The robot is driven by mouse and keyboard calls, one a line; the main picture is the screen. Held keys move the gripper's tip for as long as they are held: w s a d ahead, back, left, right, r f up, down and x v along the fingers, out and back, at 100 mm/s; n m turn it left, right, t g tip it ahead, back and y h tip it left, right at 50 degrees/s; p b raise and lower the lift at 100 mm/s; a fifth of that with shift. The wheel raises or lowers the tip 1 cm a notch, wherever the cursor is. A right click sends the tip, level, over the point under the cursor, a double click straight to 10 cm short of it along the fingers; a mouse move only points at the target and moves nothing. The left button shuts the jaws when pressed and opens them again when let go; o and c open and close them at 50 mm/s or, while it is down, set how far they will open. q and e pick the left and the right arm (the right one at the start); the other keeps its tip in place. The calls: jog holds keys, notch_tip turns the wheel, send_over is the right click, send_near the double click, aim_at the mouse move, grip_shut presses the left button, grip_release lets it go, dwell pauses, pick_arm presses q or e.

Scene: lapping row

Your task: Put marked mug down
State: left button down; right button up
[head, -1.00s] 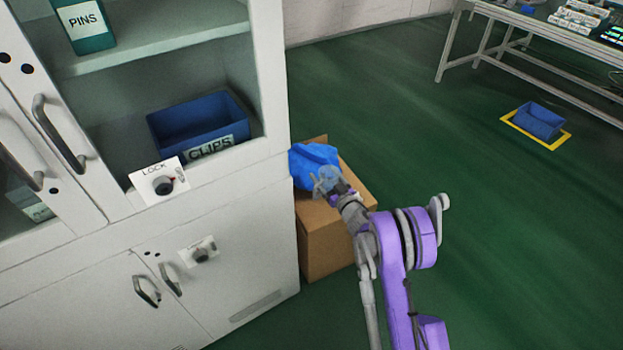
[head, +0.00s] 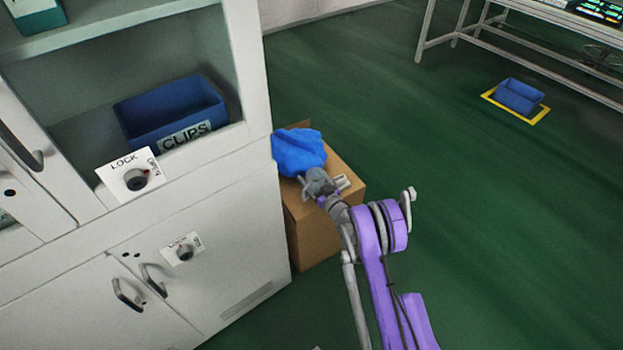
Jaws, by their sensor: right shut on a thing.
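My right gripper (head: 317,180) is at the end of the purple arm, over the top of a cardboard box beside the cabinet. It is shut on a small greyish thing at its fingertips, which I take to be the marked mug; its outline blends with the fingers and no mark on it can be made out. The gripper is just in front of a blue bag-like bundle (head: 299,151) on the box. I cannot tell whether the held thing touches the box. My left gripper is not in view.
The cardboard box (head: 309,237) stands against the white cabinet (head: 240,215). A blue CLIPS bin (head: 165,115) sits on the cabinet shelf. A blue crate (head: 519,96) stands in a yellow floor outline, near a workbench (head: 540,27). The green floor between is clear.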

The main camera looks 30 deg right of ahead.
jog(key=shift+f, duration=0.1)
jog(key=o, duration=1.5)
jog(key=shift+c, duration=0.2)
